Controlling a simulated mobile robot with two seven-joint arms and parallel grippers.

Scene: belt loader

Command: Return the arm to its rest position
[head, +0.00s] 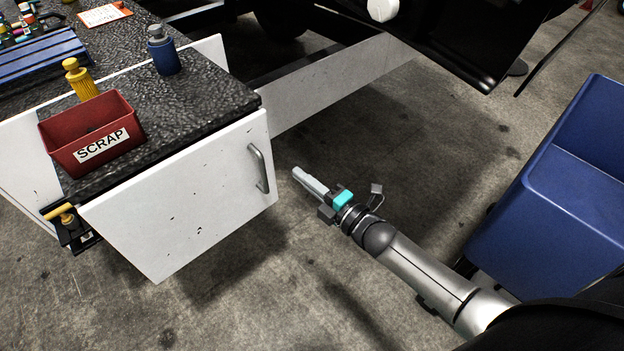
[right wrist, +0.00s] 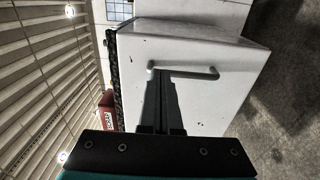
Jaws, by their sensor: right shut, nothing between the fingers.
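My right arm (head: 415,266) reaches in from the lower right in the head view. My right gripper (head: 298,174) is shut and empty, in the air in front of the white cabinet door (head: 190,205). The door has a grey bar handle (head: 259,168). The gripper appears a short way from the handle in the head view. In the right wrist view the shut fingers (right wrist: 163,100) point toward the door, and their tips overlap the handle (right wrist: 200,74) in the picture. I cannot tell the exact gap there. My left gripper is not in view.
A dark worktop (head: 195,110) above the door holds a red SCRAP bin (head: 60,148), a yellow bottle (head: 82,82) and a blue bottle (head: 163,55). A blue tub (head: 545,205) stands at the right. Concrete floor (head: 430,150) between cabinet and tub is clear.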

